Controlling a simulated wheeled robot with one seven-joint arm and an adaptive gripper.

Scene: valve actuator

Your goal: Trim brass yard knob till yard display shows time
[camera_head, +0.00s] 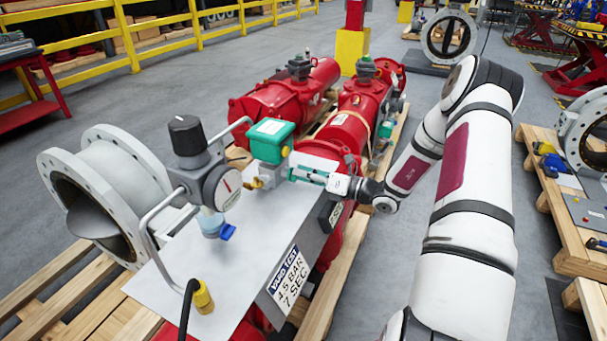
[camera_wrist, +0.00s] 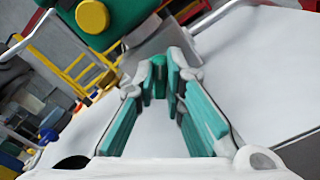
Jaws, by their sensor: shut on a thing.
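My gripper (camera_head: 292,174) reaches in from the right, just below the green box (camera_head: 270,141) on the metal bench panel. Its teal fingers come together at the tips in the wrist view (camera_wrist: 160,78). They are shut on what appears to be the brass yard knob, which the fingers hide in the wrist view. Brass fittings (camera_head: 262,180) show just left of the fingertips in the head view. A small dark display (camera_head: 330,214) sits on the panel's right side; its reading is too small to tell. A sign (camera_head: 288,280) reads "YARD TEST 4.5 BAR 7 SEC".
A round gauge (camera_head: 222,187) with a black knob (camera_head: 187,135) above it stands left of the green box, beside a bent grey rail. A yellow plug (camera_head: 203,297) with a black cable is at the front. Red cylinders (camera_head: 345,130) lie behind.

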